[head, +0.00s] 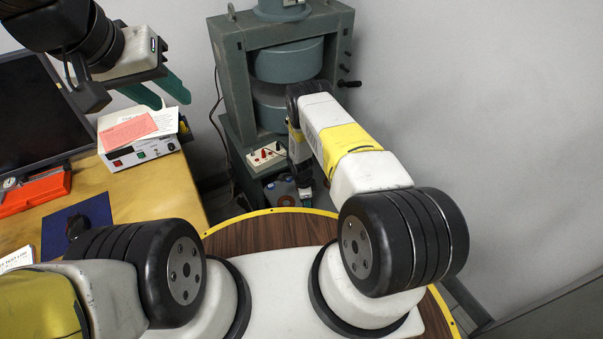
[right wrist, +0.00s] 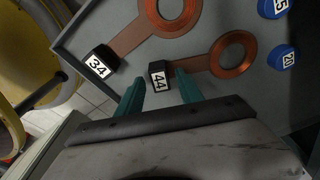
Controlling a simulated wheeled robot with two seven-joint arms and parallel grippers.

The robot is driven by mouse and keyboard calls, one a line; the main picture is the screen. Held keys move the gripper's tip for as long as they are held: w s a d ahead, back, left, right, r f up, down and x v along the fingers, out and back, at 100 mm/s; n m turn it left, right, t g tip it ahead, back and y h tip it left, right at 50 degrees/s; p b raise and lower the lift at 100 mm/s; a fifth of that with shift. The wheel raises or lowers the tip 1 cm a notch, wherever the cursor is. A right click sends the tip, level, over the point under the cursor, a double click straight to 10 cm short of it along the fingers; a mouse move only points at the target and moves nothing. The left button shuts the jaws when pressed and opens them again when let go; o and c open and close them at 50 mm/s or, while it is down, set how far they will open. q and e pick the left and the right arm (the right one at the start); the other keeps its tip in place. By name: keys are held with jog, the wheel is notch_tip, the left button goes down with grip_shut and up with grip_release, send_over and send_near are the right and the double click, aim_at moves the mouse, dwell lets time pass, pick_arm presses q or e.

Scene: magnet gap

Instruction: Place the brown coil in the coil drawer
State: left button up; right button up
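In the right wrist view, two copper-brown coils lie in a grey tray or drawer (right wrist: 85,38). One coil (right wrist: 233,55) has a black block tagged 44 (right wrist: 160,76); the other coil (right wrist: 172,14) has a black block tagged 34 (right wrist: 99,63). My right gripper (right wrist: 160,88) is open, its teal fingertips on either side of the 44 block's near end; I cannot tell whether they touch it. In the head view the drawer area (head: 283,190) is small and partly hidden by my right arm. My left gripper (head: 160,92) is open and empty above the desk.
Two blue round pieces (right wrist: 282,57) with number tags lie at the tray's right. A large green magnet (head: 280,70) stands behind my right arm. The wooden desk (head: 150,190) at left holds a power supply (head: 138,140), a monitor (head: 40,110) and a red box (head: 36,192).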

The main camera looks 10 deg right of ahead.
jog(key=shift+r, duration=0.1)
notch_tip(320, 180, up, 12)
jog(key=a, duration=0.1)
jog(key=shift+a, duration=0.2)
dwell(0.3)
